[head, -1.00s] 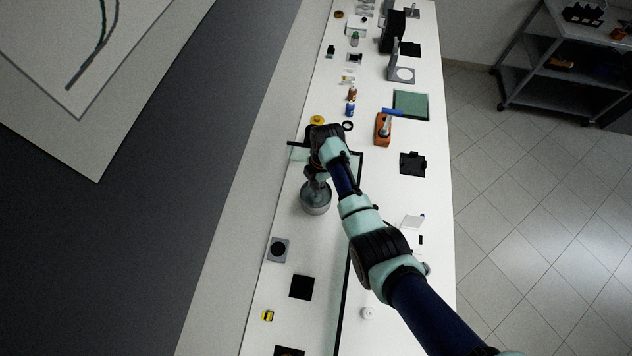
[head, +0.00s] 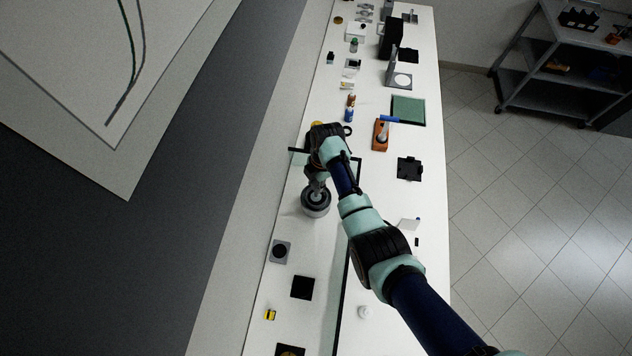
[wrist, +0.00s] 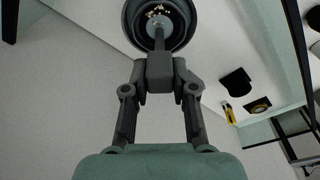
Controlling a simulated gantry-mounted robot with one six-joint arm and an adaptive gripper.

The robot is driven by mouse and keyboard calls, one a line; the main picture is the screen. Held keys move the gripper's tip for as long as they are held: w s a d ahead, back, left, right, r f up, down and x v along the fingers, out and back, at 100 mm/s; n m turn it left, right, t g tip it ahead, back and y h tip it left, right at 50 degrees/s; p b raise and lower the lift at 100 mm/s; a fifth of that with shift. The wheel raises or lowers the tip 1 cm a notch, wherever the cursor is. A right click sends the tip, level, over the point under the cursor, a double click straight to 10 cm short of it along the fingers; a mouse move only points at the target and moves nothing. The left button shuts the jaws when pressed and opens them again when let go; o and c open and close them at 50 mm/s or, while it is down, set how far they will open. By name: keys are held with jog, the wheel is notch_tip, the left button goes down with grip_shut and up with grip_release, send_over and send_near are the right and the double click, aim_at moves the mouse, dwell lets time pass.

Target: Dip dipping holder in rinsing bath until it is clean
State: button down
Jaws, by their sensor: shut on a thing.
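My gripper (wrist: 160,80) is shut on the grey dipping holder (wrist: 158,42), a thin stem with a lighter round end. In the wrist view the holder's end lies within the round rim of a dark grey bath (wrist: 188,36). Small pale yellowish specks show beside that end; I cannot tell what they lie on. In the head view the bath (head: 316,210) is a grey round pot on the white bench, and my gripper (head: 318,183) is over it. How deep the holder sits, and whether it touches the bath, cannot be told.
A dark frame edge (head: 347,262) runs along the bench right of the bath. A grey square with a black disc (head: 280,251), a black square (head: 302,288) and a yellow item (head: 270,314) lie nearer. An orange stand (head: 381,136) and a green board (head: 408,110) are farther back.

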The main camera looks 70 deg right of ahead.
notch_tip(320, 180, down, 5)
jog(key=b, duration=0.4)
jog(key=shift+f, duration=0.15)
jog(key=shift+r, duration=0.2)
notch_tip(320, 180, up, 13)
jog(key=p, duration=1.2)
jog(key=shift+f, duration=0.15)
